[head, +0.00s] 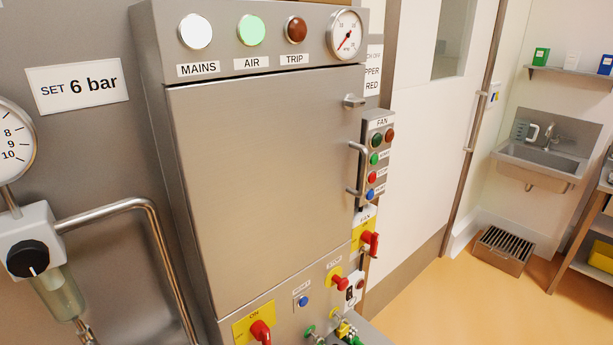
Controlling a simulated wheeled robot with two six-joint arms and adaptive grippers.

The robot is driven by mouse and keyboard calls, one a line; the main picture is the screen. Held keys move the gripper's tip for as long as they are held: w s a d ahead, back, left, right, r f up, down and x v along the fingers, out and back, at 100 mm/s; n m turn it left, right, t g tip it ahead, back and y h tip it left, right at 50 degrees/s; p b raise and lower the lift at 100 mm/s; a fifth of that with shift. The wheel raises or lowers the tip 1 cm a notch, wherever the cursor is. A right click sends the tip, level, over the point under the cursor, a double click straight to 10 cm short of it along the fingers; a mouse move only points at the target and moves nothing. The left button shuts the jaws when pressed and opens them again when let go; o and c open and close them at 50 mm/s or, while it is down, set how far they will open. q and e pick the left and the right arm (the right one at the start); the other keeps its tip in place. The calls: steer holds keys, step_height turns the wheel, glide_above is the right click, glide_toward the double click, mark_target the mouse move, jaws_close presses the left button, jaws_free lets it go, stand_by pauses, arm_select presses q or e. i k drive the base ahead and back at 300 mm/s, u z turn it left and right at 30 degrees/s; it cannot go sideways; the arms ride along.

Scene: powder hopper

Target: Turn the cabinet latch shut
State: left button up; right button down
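The cabinet (145,75) is a grey metal box with a large flat door (265,185). The door looks closed against the frame, with a thin dark seam along its top edge. A small metal latch (354,101) sits near the door's upper right edge; its exact turn is hard to tell at this size. Below it is a bar-shaped door handle (360,168), upright along the right edge. Neither of my grippers is in view.
A fan button box (378,155) stands close beside the handle. Red switches on yellow plates (241,328) (361,238) and a red stop button (340,283) stick out below. A bent pipe (158,225) and regulator (28,245) are at left.

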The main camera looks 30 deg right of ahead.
mark_target(351, 102)
steer(key=k, duration=1.25)
steer(key=z, duration=0.7)
steer(key=i, duration=1)
steer(key=z, duration=1.2)
steer(key=i, duration=0.15)
steer(key=z, duration=0.05)
